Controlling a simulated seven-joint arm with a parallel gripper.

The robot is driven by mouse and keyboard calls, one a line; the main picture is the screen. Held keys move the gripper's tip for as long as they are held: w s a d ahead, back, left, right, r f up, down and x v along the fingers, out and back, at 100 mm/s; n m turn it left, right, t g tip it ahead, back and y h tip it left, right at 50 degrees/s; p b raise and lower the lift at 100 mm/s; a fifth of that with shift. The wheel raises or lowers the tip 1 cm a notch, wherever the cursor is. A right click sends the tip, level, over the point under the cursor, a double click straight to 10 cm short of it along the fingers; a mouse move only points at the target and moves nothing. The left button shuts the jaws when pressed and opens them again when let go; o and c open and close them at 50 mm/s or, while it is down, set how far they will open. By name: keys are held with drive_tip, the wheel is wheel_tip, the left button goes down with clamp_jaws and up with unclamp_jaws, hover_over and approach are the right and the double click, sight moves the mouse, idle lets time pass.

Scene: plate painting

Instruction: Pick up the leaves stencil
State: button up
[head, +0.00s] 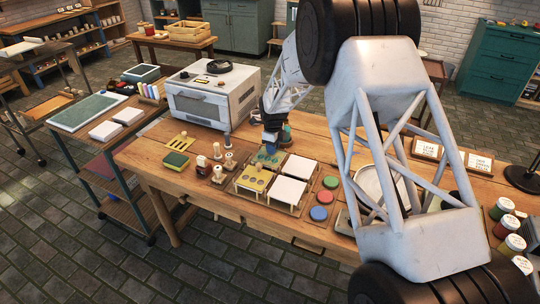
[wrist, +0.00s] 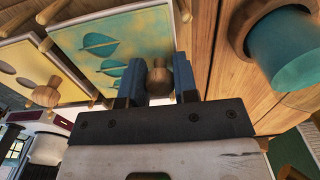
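The leaves stencil (wrist: 115,62) is a pale yellow sheet with teal leaf shapes and a round wooden knob (wrist: 158,80). In the head view the stencil (head: 262,160) lies in the back left place of the stands on the table. My gripper (wrist: 160,84) is right at it, with one blue finger on each side of the knob. In the head view my gripper (head: 270,148) is low over the stencil's back edge. I cannot tell whether the fingers press on the knob. My arm and gripper hide part of the stencil.
A yellow stencil with round holes (head: 254,178) lies in front, with its own knob (wrist: 45,97). White sheets (head: 297,167) lie to the right. Colour pads (head: 319,213) are at the front right. A teal-topped round object (wrist: 290,50) is close by.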

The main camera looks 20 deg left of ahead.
clamp_jaws()
drive_tip(key=shift+r, duration=0.1)
drive_tip(key=shift+r, duration=1.4)
drive_tip(key=shift+s+d+r, duration=0.15)
drive_tip(key=shift+s+r, duration=0.05)
drive_tip(key=shift+r, duration=0.15)
drive_tip(key=s+d, duration=0.3)
drive_tip(key=s, duration=0.1)
drive_tip(key=s+d+r, duration=0.1)
drive_tip(key=s+d, duration=0.2)
drive_tip(key=s, duration=0.1)
drive_tip(key=s+d, duration=0.3)
drive_tip(key=s, duration=0.1)
drive_tip(key=shift+s+r, duration=0.15)
drive_tip(key=shift+s, duration=0.2)
